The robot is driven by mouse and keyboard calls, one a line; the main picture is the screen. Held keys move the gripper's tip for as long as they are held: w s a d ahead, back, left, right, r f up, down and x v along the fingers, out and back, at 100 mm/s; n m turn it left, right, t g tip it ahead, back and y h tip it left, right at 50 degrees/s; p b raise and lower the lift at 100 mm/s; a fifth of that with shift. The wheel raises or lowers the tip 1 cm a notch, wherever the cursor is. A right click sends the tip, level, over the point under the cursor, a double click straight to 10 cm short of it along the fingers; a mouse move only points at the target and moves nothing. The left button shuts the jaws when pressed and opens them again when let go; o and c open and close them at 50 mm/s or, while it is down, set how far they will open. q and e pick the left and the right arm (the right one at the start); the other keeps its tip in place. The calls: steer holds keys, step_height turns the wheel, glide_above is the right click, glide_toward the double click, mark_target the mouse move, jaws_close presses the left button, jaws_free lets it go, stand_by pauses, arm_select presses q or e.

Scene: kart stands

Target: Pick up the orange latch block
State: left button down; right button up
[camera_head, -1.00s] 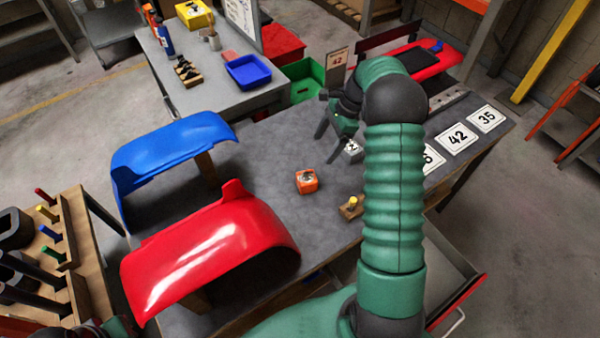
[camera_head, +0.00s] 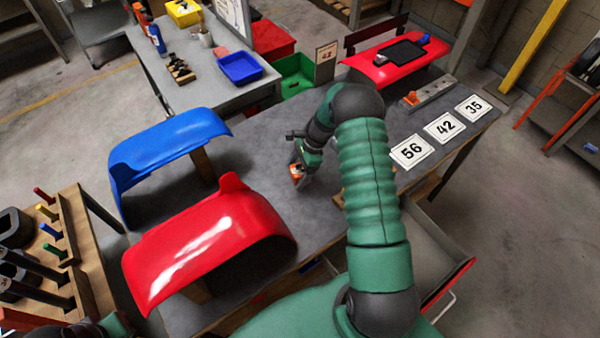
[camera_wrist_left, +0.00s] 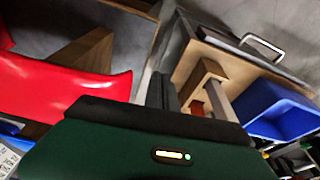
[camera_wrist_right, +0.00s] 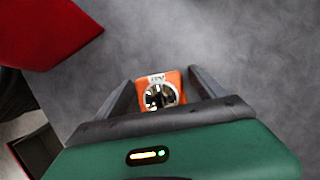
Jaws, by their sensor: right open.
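The orange latch block (camera_head: 296,169) stands on the dark table, partly covered by my right gripper (camera_head: 301,172). In the right wrist view the block (camera_wrist_right: 173,78) has a white label and a round dark-and-silver part on top. It lies between the two spread fingers of my right gripper (camera_wrist_right: 163,80). The fingers are open, and I cannot tell whether either one touches it. In the left wrist view my left gripper (camera_wrist_left: 163,92) has its dark fingers close together, with nothing seen between them. In the head view its fingers are not visible.
A red curved panel (camera_head: 215,240) and a blue one (camera_head: 170,145) stand left of the block. Number cards (camera_head: 446,127) lie at the right. A metal bar (camera_head: 432,92) with a small orange piece and a red panel (camera_head: 400,62) are at the back.

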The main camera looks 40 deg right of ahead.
steer(key=shift+d, duration=0.25)
steer(key=c, duration=1.3)
steer(key=shift+a, duration=0.1)
steer(key=c, duration=0.3)
